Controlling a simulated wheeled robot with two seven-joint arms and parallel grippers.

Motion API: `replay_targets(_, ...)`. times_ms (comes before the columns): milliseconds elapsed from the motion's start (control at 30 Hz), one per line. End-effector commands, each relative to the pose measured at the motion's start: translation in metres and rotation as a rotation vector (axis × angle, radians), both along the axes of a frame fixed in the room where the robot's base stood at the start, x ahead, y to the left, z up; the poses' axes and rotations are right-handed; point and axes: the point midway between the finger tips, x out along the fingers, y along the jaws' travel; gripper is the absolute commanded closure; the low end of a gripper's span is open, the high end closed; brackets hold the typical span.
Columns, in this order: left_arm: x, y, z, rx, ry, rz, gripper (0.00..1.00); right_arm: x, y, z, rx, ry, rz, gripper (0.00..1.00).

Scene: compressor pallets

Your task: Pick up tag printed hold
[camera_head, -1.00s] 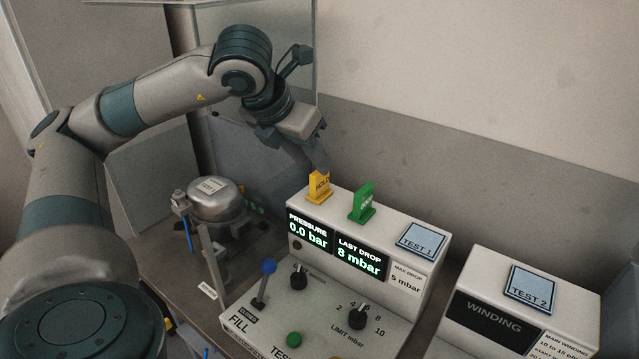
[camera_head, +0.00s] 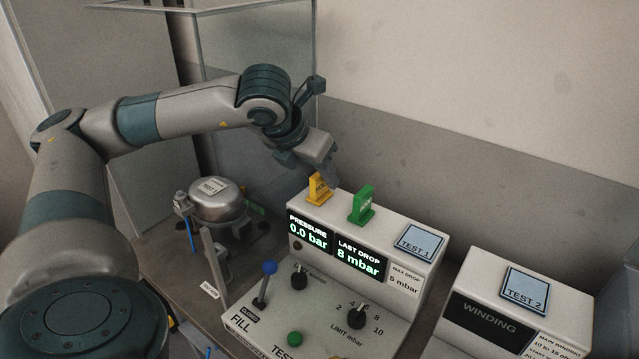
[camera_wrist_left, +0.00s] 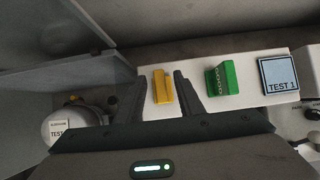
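The yellow tag (camera_head: 319,189) stands upright on top of the white pressure test box (camera_head: 408,213), at its left end. Its print is small and partly covered. In the head view my left gripper (camera_head: 326,176) comes down from above and partly hides the tag's top. In the left wrist view the two dark fingers of the left gripper (camera_wrist_left: 159,78) are apart, one on each side of the yellow tag (camera_wrist_left: 163,88), with a gap visible on both sides. My right gripper is not in view.
A green tag (camera_head: 362,204) stands close to the right of the yellow one. A TEST 1 plate (camera_head: 420,242) lies further right. A metal compressor (camera_head: 216,202) stands left of the box. A winding tester (camera_head: 488,318) with a TEST 2 plate (camera_head: 526,289) stands at right.

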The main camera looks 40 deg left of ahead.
Motion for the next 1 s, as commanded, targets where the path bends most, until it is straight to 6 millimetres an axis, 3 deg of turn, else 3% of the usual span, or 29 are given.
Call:
replay_targets(467, 0.0008, -0.0002, -0.0018, -0.001, 0.0, -0.001, 0.66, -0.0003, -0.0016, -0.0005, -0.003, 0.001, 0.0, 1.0)
replay_targets(633, 0.0007, -0.0002, -0.0017, -0.001, 0.0, -0.001, 1.0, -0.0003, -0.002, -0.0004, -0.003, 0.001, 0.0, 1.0)
replay_targets(1000, 0.001, -0.0002, -0.0006, -0.001, -0.001, -0.001, 1.0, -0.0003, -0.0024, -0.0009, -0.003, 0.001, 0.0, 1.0)
